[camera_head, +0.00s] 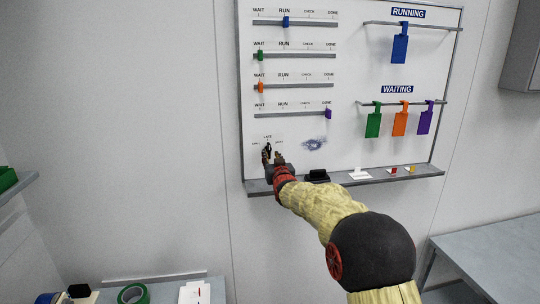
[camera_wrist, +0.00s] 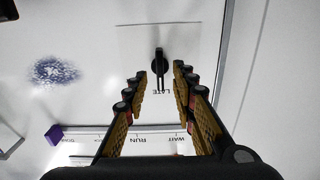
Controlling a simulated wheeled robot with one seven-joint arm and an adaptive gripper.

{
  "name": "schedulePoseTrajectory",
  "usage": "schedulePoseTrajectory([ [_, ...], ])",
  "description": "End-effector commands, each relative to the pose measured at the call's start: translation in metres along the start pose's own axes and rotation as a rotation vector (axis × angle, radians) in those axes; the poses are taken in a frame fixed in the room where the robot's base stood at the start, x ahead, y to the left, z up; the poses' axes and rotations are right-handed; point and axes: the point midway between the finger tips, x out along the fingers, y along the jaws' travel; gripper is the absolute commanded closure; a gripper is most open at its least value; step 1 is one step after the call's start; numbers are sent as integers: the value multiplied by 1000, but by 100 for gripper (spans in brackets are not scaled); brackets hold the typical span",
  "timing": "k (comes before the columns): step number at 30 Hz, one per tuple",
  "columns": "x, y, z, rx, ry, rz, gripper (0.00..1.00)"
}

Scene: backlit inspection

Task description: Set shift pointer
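The shift pointer (camera_wrist: 160,62) is a small black knob with a narrow bar, mounted on a pale plate on the whiteboard. In the wrist view, which is upside down to the board, its bar points down toward the printed word LATE. My gripper (camera_wrist: 160,78) is open, with one finger on each side of the pointer and a visible gap on both sides. In the head view, my gripper (camera_head: 273,157) is at the board's lower left corner and partly hides the pointer (camera_head: 268,148). Labels to either side of LATE are too small to read.
Above are slider rails with blue (camera_head: 285,22), green (camera_head: 260,55), orange (camera_head: 260,87) and purple (camera_head: 328,113) markers. Tags hang under RUNNING and WAITING at right. The ledge (camera_head: 345,181) below holds a black eraser (camera_head: 317,176) and small items. A blue smudge (camera_head: 314,144) is beside the pointer.

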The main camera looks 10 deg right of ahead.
Motion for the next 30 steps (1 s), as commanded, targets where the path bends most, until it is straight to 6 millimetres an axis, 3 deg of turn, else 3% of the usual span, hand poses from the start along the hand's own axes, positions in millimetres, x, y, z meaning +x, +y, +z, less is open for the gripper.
schedulePoseTrajectory([
  [9, -54, 0, 0, 0, 0, 0, 74],
  [15, -75, 0, 0, 0, 0, 0, 74],
  [30, -82, 0, 2, 0, -4, 0, 74],
])
